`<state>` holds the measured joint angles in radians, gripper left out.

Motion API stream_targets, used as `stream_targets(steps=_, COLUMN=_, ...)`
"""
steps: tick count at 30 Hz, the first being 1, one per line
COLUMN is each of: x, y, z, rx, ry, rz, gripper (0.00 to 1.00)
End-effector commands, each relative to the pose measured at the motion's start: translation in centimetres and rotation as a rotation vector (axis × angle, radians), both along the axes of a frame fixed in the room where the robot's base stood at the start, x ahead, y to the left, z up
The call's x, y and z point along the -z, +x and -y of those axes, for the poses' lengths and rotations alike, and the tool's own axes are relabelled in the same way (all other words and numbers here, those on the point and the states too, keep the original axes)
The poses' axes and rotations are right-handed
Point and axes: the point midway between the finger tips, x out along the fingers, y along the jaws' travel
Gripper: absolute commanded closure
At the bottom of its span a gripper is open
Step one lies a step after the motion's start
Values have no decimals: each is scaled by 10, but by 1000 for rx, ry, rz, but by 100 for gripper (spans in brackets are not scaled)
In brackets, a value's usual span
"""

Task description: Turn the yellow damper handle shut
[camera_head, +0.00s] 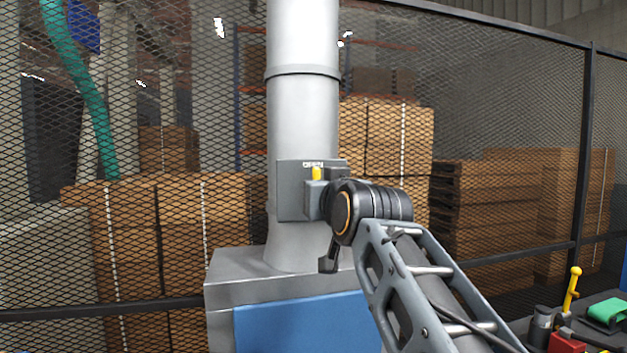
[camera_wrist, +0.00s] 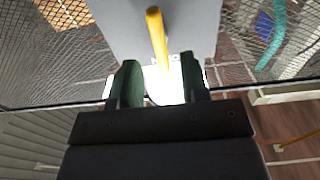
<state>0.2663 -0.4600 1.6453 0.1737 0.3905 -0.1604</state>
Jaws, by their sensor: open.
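The yellow damper handle (camera_head: 316,173) shows as a short upright piece on the grey damper plate (camera_head: 289,190), just below the word OPEN. My wrist covers the plate's right part and most of the gripper in the head view. In the wrist view the handle (camera_wrist: 156,35) is a long yellow bar running down from the top, slightly tilted. Its lower end lies between the two dark green fingers of my gripper (camera_wrist: 159,68) in the picture. The fingers are open, with a gap on each side of the bar. I see no contact with it.
The plate sits on a grey vertical duct (camera_head: 303,110) above a grey cabinet (camera_head: 240,265) with a blue front. A black mesh fence (camera_head: 500,120) stands behind, with stacked boxes beyond. At lower right are a yellow-knobbed lever (camera_head: 572,290) and a green part (camera_head: 607,311).

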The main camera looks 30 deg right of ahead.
Motion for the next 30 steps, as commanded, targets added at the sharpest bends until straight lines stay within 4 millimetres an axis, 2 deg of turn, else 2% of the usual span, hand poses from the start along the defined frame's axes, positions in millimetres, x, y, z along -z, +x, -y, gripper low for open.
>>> stream_targets(steps=3, x=-2, y=20, z=4, rx=0, ry=1, rz=-3, gripper=59)
stream_targets(steps=9, x=-1, y=42, z=8, rx=0, ry=0, rz=-1, gripper=59)
stream_targets(steps=15, x=0, y=51, z=10, rx=0, ry=-1, rz=-1, gripper=59)
stream_targets(steps=24, x=0, y=51, z=10, rx=0, ry=0, rz=0, gripper=59)
stream_targets(steps=30, x=0, y=51, z=10, rx=0, ry=0, rz=0, gripper=78)
